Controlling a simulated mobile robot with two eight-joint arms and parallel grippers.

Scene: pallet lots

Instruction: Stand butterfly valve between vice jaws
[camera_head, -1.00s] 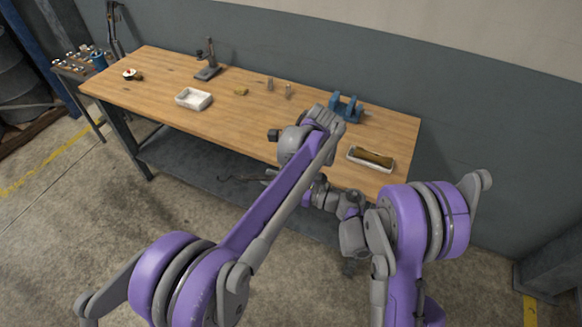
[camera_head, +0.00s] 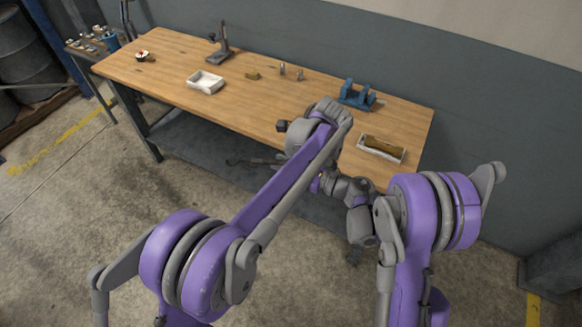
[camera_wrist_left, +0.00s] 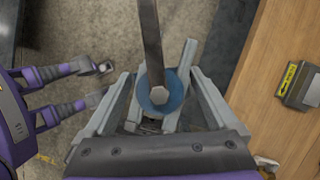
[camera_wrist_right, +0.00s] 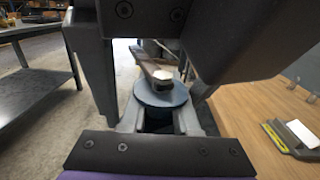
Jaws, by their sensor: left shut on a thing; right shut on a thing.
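The butterfly valve shows in the left wrist view as a blue disc (camera_wrist_left: 174,96) with a long grey lever (camera_wrist_left: 150,45). In the right wrist view the blue disc (camera_wrist_right: 160,88) sits between the fingers, its lever pointing away. My left gripper (camera_wrist_left: 160,105) and my right gripper (camera_wrist_right: 160,112) are both shut on the valve, held off the bench over the floor in front. In the head view my arms hide most of the valve and grippers. The blue vice (camera_head: 358,94) stands at the bench's back right, apart from both grippers. Its jaw gap is too small to judge.
A tray (camera_head: 400,159) with a brownish thing lies on the wooden bench (camera_head: 185,63) at the right front. A white box (camera_head: 206,86), a press stand (camera_head: 219,55), a yellowish block (camera_head: 252,76) and small metal pieces (camera_head: 299,75) stand further left. Bare wood lies between.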

